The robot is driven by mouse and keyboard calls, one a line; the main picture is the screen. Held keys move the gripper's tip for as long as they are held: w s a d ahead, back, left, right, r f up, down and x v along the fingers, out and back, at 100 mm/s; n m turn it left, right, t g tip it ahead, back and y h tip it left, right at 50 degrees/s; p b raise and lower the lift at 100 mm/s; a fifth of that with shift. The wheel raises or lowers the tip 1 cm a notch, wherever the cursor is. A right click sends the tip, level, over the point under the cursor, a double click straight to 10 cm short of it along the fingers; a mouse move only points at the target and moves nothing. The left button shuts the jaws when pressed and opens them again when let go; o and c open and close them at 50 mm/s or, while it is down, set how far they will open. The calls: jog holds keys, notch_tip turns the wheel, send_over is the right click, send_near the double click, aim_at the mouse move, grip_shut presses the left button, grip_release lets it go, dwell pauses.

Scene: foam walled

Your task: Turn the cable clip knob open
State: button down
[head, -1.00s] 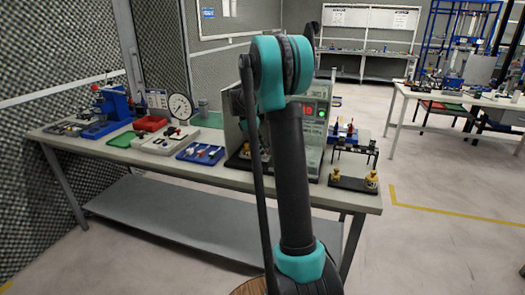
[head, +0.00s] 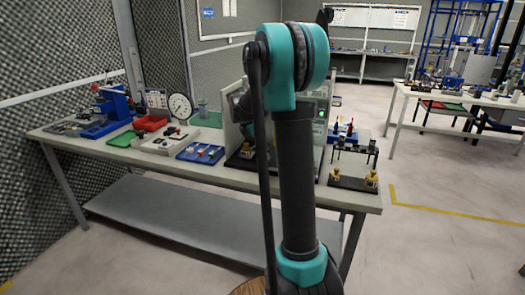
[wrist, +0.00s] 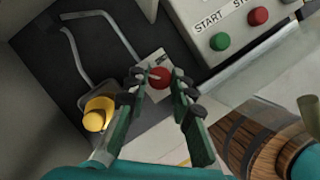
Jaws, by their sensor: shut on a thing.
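The red knob (wrist: 158,77) sits on a small pale plate (wrist: 152,68) in the wrist view. My gripper (wrist: 160,84) is shut on it, with one dark green finger on each side. The knob's sides are partly hidden by the fingertips. In the head view my arm covers the gripper, and the grip cannot be seen there.
A yellow knob (wrist: 97,113) stands close to the left finger. A panel with a green START button (wrist: 220,41) and a red button (wrist: 258,16) lies to the upper right. Bent grey rods (wrist: 100,14) are behind. Trays and a dial gauge (head: 180,106) occupy the bench's left.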

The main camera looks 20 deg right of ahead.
jog(key=shift+n, duration=0.6)
jog(key=shift+t, duration=0.3)
jog(key=c, duration=1.3)
grip_release()
jog(key=shift+r, duration=0.1)
jog(key=v, duration=1.2)
jog(key=shift+d, duration=0.1)
